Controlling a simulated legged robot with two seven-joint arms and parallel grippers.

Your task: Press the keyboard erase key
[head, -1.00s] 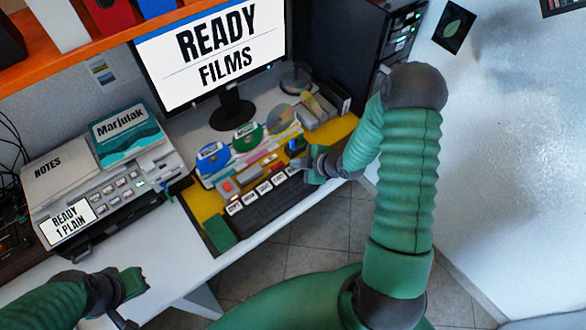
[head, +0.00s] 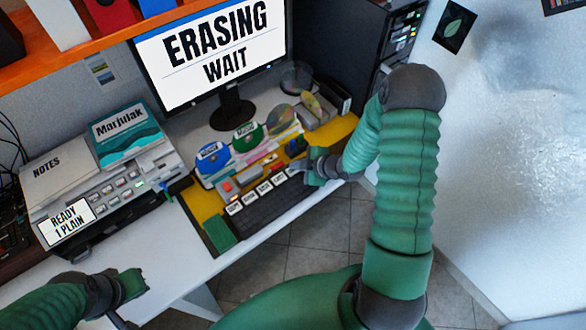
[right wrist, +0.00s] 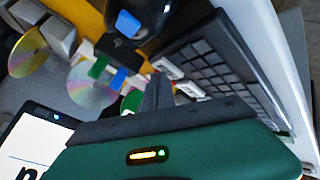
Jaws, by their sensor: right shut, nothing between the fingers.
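The dark keyboard (head: 268,207) lies along the desk's front edge. A row of white labelled keys (head: 249,197) runs along its back, the rightmost partly covered by my right gripper (head: 309,173). The labels are too small to read surely. In the right wrist view, my shut, empty right gripper (right wrist: 157,92) is among the white keys, close to the dark keyboard (right wrist: 225,65); contact cannot be told. The monitor (head: 218,55) reads "ERASING WAIT". My left gripper (head: 136,286) is over the desk's left front; its jaws are unclear.
Disc boxes (head: 213,158) and loose discs (head: 281,117) stand behind the keyboard. A printer (head: 66,222) is at the left and a dark computer tower (head: 345,45) at the back right. An orange shelf (head: 95,36) hangs above. The white desk (head: 165,245) is clear at front left.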

